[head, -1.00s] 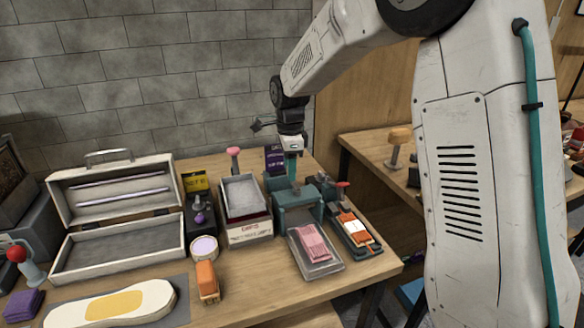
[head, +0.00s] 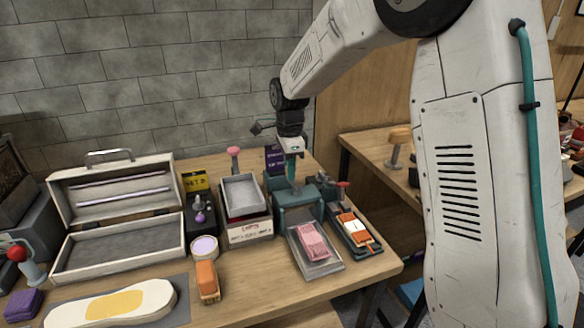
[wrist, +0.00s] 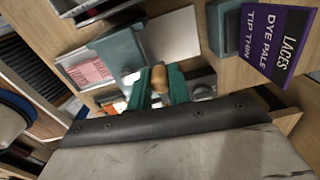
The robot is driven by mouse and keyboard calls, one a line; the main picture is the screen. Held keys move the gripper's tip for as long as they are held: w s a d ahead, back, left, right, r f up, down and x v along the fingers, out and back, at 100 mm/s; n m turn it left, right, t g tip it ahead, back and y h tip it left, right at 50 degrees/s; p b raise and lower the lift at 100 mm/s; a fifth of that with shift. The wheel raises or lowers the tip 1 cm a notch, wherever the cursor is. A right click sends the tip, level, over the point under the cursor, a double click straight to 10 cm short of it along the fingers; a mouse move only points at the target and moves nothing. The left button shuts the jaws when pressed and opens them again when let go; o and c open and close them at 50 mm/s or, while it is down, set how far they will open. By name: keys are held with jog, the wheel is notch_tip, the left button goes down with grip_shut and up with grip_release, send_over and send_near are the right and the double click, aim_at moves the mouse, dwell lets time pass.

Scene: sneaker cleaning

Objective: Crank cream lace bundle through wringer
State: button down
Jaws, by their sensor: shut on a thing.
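The teal wringer (head: 297,203) stands on the bench with a grey tray (head: 318,268) at its front. A pink bundle (head: 313,241) lies in that tray; it also shows in the wrist view (wrist: 92,72). I cannot make out a cream lace bundle. My gripper (head: 291,178) is at the back of the wringer, pointing down. In the wrist view its teal fingers (wrist: 159,86) are shut on the wooden crank knob (wrist: 159,78). The rollers are hidden inside the housing.
A tray with an orange and white bundle (head: 353,228) stands right of the wringer. A grey bin (head: 243,191) is to its left. A purple lace sign (wrist: 268,43) stands close behind. An open toolbox (head: 118,245) and orange brush (head: 207,281) are further left.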

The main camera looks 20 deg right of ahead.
jog(key=s+a+n, duration=0.1)
jog(key=n, duration=0.2)
jog(key=a+n, duration=0.1)
jog(key=n, duration=0.3)
jog(key=s+a+n, duration=0.1)
jog(key=a+n, duration=0.1)
jog(key=n, duration=0.2)
jog(key=shift+s, duration=0.3)
jog(key=n, duration=0.2)
jog(key=s+n, duration=0.2)
jog(key=n, duration=0.1)
jog(key=shift+s+a+r+n, duration=0.1)
jog(key=shift+s+a+n, duration=0.05)
jog(key=shift+a+n, duration=0.2)
jog(key=s+n, duration=0.1)
jog(key=n, duration=0.2)
jog(key=shift+s+d, duration=0.1)
jog(key=shift+s, duration=0.1)
jog(key=shift+s+d+n, duration=0.1)
jog(key=shift+s+n, duration=0.15)
jog(key=shift+n, duration=0.5)
jog(key=shift+s+d+n, duration=0.1)
jog(key=shift+s+n, duration=0.15)
jog(key=shift+n, duration=0.45)
jog(key=c, duration=1.3)
grip_release()
